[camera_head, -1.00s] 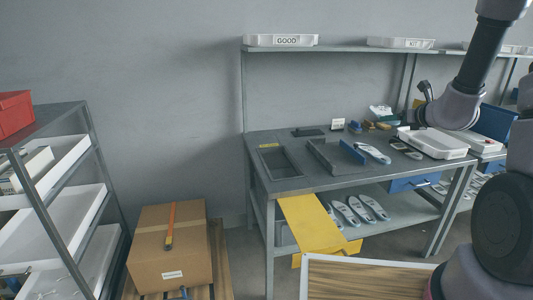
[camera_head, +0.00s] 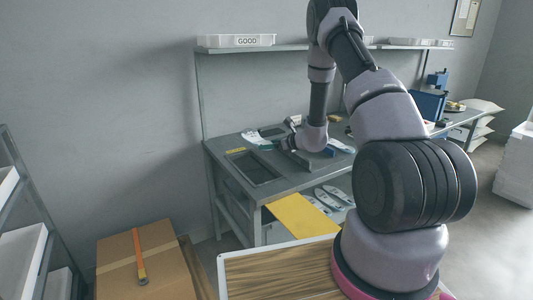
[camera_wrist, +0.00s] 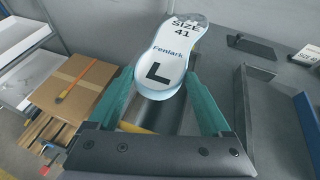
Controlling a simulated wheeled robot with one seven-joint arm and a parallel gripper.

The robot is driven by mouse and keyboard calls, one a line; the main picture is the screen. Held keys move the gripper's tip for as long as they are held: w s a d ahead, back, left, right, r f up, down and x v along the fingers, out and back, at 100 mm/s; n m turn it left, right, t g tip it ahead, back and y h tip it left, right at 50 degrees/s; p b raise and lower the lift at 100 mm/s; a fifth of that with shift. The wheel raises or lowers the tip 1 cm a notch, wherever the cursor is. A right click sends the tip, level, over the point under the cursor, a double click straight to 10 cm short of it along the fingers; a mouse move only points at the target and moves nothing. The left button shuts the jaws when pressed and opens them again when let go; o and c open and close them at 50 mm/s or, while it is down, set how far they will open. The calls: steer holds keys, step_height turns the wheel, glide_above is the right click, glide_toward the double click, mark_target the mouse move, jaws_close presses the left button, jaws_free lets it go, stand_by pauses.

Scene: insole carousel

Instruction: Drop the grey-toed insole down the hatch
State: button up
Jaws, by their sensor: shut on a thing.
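My gripper (camera_wrist: 164,105) is shut on the heel end of a white insole (camera_wrist: 171,53). The insole reads "SIZE 41", "Fenlark" and "L", with a grey toe at its far end. In the head view the held insole (camera_head: 254,137) is above the bench's back left, with its toe pointing left. The hatch (camera_head: 252,168) is a dark framed rectangular opening at the bench's left end, nearer the front than the insole. In the wrist view the insole and fingers cover much of the bench there, and I cannot clearly make out the hatch.
A grey tray (camera_wrist: 246,118) stands right of my gripper, with a black flat object (camera_wrist: 252,46) behind. Another insole (camera_head: 342,146) lies farther right on the bench. A yellow chute (camera_head: 302,215) slopes from its front, near insoles on the lower shelf. A cardboard box (camera_head: 120,262) stands left.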

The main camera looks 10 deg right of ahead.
steer(key=shift+n+y, duration=0.3)
steer(key=shift+y, duration=0.1)
steer(key=f, duration=0.2)
steer(key=a+f, duration=0.1)
steer(key=shift+w+f, duration=0.3)
steer(key=shift+f, duration=4)
steer(key=o, duration=1.1)
steer(key=shift+o, duration=0.2)
steer(key=shift+d, duration=0.1)
steer(key=v, duration=1.1)
steer(key=shift+w+r, duration=0.1)
steer(key=shift+r, duration=0.1)
